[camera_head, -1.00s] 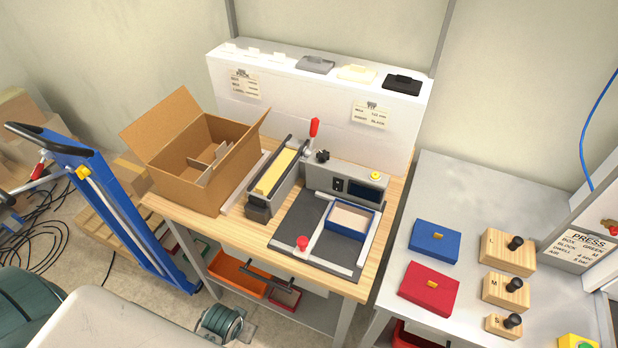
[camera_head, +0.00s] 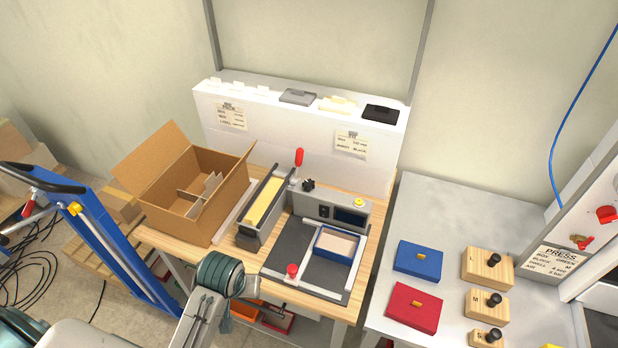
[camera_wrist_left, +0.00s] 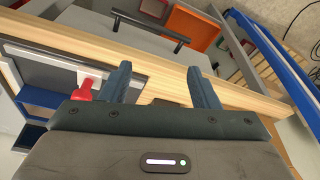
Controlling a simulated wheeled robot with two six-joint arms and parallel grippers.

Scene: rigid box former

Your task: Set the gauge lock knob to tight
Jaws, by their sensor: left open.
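A red knob (camera_head: 292,270) stands on the white bar at the front left of the dark gauge board (camera_head: 290,243). It also shows in the left wrist view (camera_wrist_left: 83,90), left of the fingers. A smaller black knob (camera_head: 308,185) sits at the left end of the grey display unit (camera_head: 335,208); I cannot tell from markings which knob is the gauge lock. My left gripper (camera_wrist_left: 160,86) is open and empty, by the table's front edge and apart from the red knob. In the head view my left arm stands in front of that edge. My right gripper is not in view.
A blue box frame (camera_head: 338,244) lies on the gauge board. An open carton (camera_head: 190,190) and a grey holder with a yellow strip and red-handled lever (camera_head: 299,158) stand left and behind. The right table (camera_head: 432,220) carries blue and red boxes and wooden blocks.

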